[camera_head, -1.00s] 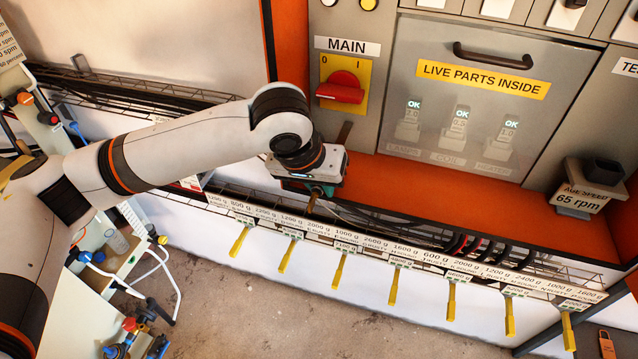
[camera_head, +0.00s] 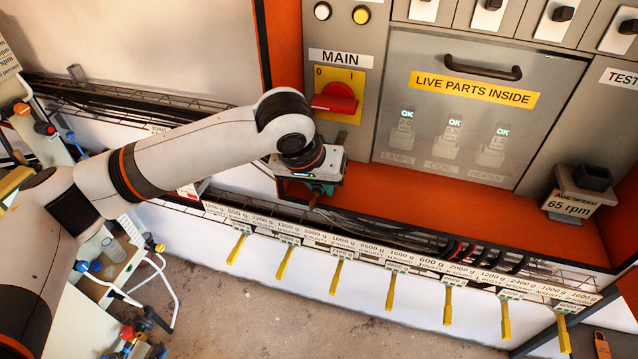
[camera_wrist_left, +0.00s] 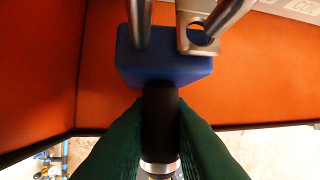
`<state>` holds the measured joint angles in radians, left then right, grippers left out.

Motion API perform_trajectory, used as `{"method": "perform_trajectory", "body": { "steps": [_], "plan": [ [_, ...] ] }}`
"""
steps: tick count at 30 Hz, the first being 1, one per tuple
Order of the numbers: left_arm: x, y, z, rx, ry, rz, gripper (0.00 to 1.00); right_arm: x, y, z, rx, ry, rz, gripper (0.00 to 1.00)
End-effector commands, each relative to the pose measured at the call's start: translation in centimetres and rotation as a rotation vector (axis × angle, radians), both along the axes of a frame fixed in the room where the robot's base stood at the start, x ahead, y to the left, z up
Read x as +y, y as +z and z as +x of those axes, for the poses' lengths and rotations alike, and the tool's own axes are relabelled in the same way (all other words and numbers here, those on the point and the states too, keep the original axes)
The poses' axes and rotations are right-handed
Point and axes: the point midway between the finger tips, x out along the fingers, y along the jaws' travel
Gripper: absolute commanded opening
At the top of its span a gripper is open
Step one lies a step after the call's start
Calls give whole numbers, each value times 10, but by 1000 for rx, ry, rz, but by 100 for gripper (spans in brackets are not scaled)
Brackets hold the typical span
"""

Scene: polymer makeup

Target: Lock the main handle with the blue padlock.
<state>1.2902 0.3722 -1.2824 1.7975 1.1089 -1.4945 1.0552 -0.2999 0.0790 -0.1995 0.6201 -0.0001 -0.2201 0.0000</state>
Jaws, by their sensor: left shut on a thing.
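The main handle (camera_head: 338,96) is a red rotary switch on a yellow plate marked 0 and I, below the MAIN label. My left gripper (camera_head: 313,196) is in front of and below it, over the left end of the orange ledge, apart from the handle. In the left wrist view, the blue padlock (camera_wrist_left: 165,66) is just beyond my green fingers. They are shut on a black part joined to its underside. Its silver shackle legs (camera_wrist_left: 139,22) rise from it, beside a metal tab with a hole (camera_wrist_left: 190,20). The padlock is hidden in the head view. My right gripper is out of view.
An orange ledge (camera_head: 455,192) runs beneath the grey panel with its clear LIVE PARTS INSIDE cover (camera_head: 475,90). An AGE SPEED knob box (camera_head: 572,202) stands at right.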

Motion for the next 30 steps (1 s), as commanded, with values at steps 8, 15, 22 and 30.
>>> {"method": "perform_trajectory", "body": {
  "steps": [8, 15, 22, 30],
  "plan": [
    [-2, 1, 5, -2, 0, -1, 0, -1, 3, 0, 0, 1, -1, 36],
    [-1, 1, 5, -3, 1, -1, 0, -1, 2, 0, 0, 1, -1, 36],
    [-1, 1, 6, -3, 2, 0, 43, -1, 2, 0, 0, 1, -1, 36],
    [0, 2, 5, -1, 1, 0, 43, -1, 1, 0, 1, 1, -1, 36]
  ]
}}
